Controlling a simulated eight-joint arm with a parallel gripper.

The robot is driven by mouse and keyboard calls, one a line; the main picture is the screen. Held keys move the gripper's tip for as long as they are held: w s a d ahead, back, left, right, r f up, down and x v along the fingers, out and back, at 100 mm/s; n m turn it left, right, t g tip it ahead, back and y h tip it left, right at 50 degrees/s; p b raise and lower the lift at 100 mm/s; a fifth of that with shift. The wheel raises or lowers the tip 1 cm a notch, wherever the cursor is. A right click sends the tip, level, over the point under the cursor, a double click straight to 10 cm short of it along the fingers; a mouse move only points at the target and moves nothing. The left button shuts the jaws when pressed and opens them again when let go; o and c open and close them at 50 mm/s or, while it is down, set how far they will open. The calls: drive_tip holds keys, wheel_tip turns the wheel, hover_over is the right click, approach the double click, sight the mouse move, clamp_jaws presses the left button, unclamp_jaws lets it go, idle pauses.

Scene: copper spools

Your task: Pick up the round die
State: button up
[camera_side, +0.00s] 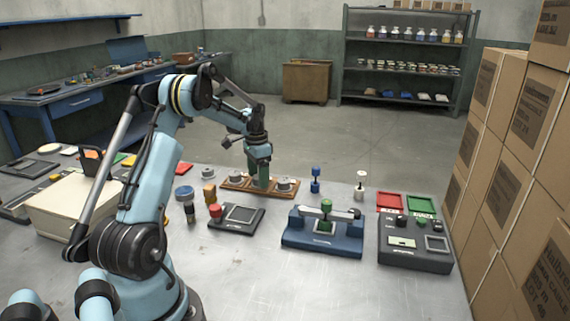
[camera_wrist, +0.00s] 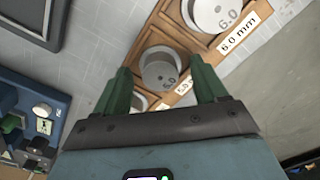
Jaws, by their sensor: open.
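Round grey metal dies sit in a wooden rack (camera_side: 232,186) on the table; the rack also shows in the wrist view (camera_wrist: 200,45). A larger die (camera_wrist: 217,12), marked 6.0, sits up and to the right by a 6.0 mm label. A third die is mostly hidden behind my left finger. My gripper (camera_side: 260,186), with green fingers, points down over the rack's middle; it also shows in the wrist view (camera_wrist: 163,74). It is open, and I cannot tell whether it touches the die.
A black framed block (camera_side: 238,217) stands in front of the rack. A blue fixture (camera_side: 322,240) is to its right, and a black station (camera_side: 415,258) with red and green trays further right. Blue (camera_side: 315,180) and white (camera_side: 361,186) spools stand right of the rack.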

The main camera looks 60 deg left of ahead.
drive_tip(key=shift+f, duration=0.25)
drive_tip(key=c, duration=1.3)
clamp_jaws()
drive_tip(key=shift+r, duration=0.2)
